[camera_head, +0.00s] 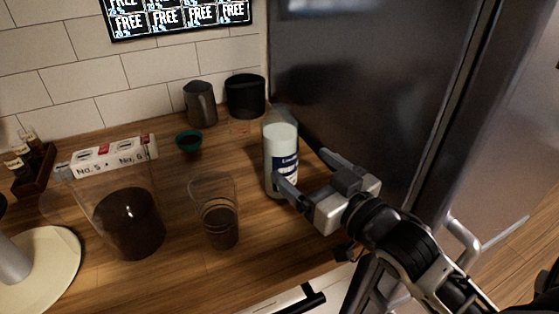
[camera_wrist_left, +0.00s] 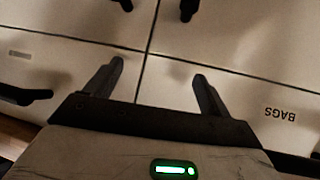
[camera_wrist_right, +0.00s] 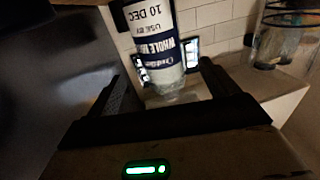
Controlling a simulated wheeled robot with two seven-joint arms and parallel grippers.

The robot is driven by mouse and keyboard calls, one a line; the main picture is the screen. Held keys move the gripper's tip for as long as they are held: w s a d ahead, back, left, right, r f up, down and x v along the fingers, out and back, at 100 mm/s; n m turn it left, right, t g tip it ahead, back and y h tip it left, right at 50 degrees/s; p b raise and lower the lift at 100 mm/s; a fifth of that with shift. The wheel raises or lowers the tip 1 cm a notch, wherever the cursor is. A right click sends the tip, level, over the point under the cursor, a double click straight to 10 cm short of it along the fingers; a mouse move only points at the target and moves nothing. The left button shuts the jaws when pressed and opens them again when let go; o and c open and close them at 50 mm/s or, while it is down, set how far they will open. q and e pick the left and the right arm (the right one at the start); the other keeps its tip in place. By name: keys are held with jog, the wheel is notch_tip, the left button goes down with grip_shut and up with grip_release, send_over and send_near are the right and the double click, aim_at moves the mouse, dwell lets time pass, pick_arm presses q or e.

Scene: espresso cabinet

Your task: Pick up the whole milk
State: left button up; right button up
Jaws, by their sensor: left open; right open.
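The whole milk is a clear bottle (camera_head: 281,150) with pale contents and a dark blue label, upright on the wooden counter beside the dark fridge. My right gripper (camera_head: 290,152) is open at the bottle, one finger across its lower front and the other along its right side. In the right wrist view the bottle (camera_wrist_right: 158,45) appears upside down between the spread fingers, its label partly readable as whole milk; whether either finger touches it I cannot tell. My left gripper (camera_wrist_left: 158,74) is open and empty, facing pale cabinet fronts, and is outside the head view.
A clear tumbler (camera_head: 218,215) and a large container of dark contents (camera_head: 128,222) stand left of the bottle. A dark pitcher (camera_head: 201,104), black canister (camera_head: 246,96) and green bowl (camera_head: 189,141) are behind. The fridge (camera_head: 370,85) closes off the right side.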

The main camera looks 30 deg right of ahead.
aim_at(278, 145)
jog(key=w, duration=0.2)
jog(key=w+a+p, duration=0.1)
jog(key=w, duration=0.5)
jog(key=shift+w+a, duration=0.2)
jog(key=c, duration=1.2)
pick_arm(q)
jog(key=shift+w+a+r, duration=0.1)
jog(key=shift+a+r, duration=0.1)
jog(key=shift+r, duration=0.2)
pick_arm(e)
jog(key=shift+r, duration=0.1)
jog(key=shift+c, duration=1)
pick_arm(q)
jog(key=shift+r+p, duration=0.15)
jog(key=shift+p, duration=0.3)
pick_arm(e)
jog(key=shift+r, duration=0.2)
